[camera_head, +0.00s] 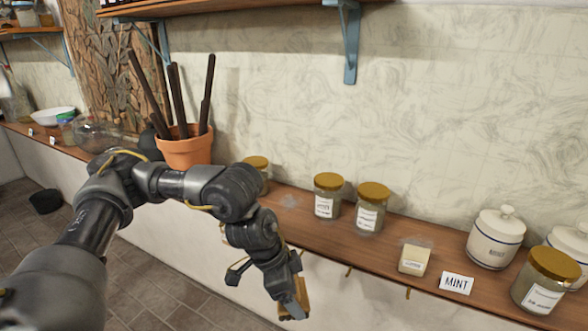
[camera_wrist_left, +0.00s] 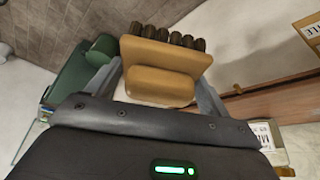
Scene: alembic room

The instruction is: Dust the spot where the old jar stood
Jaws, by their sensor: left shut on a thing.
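My left gripper (camera_head: 290,304) is shut on a tan brush (camera_head: 303,296). It hangs low in front of the shelf edge, apart from the shelf top. In the left wrist view the brush (camera_wrist_left: 160,62) sits between the fingers, with a row of dark bristle tufts along its far side. A pale dusty patch (camera_head: 290,201) lies on the wooden shelf (camera_head: 316,233), between a partly hidden gold-lidded jar (camera_head: 257,164) and two labelled jars. Another faint pale patch (camera_head: 420,241) shows behind a small cream labelled block (camera_head: 413,262). My right gripper is not in view.
Two gold-lidded jars (camera_head: 328,196) (camera_head: 371,208) stand close together right of the dusty patch. A MINT card (camera_head: 456,284), white canister (camera_head: 495,239) and larger jar (camera_head: 544,281) stand further right. A terracotta pot (camera_head: 187,149) with dark sticks is left. A bracket (camera_head: 350,45) hangs above.

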